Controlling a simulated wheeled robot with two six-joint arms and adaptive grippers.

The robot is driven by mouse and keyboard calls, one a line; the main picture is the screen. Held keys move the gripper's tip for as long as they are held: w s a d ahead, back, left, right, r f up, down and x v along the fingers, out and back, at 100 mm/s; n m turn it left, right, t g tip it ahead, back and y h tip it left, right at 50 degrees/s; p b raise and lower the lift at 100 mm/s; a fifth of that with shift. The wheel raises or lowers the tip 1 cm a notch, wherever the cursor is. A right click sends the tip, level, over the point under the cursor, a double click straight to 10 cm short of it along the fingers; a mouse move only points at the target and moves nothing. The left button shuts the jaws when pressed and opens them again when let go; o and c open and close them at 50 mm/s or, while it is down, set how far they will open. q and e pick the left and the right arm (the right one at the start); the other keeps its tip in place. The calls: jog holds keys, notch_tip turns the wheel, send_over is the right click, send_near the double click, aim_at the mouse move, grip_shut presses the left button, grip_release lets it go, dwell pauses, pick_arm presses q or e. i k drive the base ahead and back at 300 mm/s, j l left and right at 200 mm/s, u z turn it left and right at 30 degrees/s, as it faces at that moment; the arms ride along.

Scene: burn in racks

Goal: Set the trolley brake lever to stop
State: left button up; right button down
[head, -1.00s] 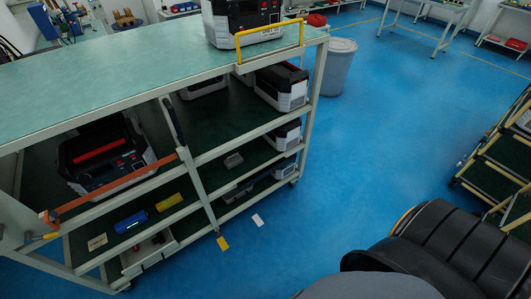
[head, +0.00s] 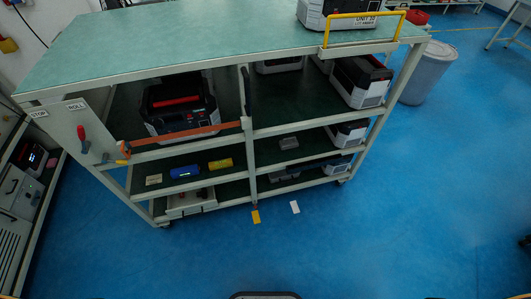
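The trolley (head: 250,52) is a pale steel frame with a green top and several shelves. On the panel at its left end is a small lever with a red grip (head: 82,132). The lever points up, leaning slightly left, and its grip is just below the ROLL label (head: 76,106). The STOP label (head: 39,113) is further left, near the panel's corner. I take this red lever to be the brake lever. Neither of my grippers is in the head view, and nothing touches the lever.
An orange bar (head: 185,135) crosses the left bay, with an orange-yellow handle (head: 123,149) right of the lever. A yellow rail (head: 365,17) edges the top. A low rack with instruments (head: 25,190) stands at left. A grey bin (head: 425,72) stands behind.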

aim_at(82, 135)
jog(key=u, duration=0.4)
jog(key=j+u, duration=0.1)
jog(key=u, duration=0.65)
jog(key=i+j+u, duration=0.1)
jog(key=u, duration=0.25)
jog(key=i+j, duration=0.1)
jog(key=i+u, duration=0.05)
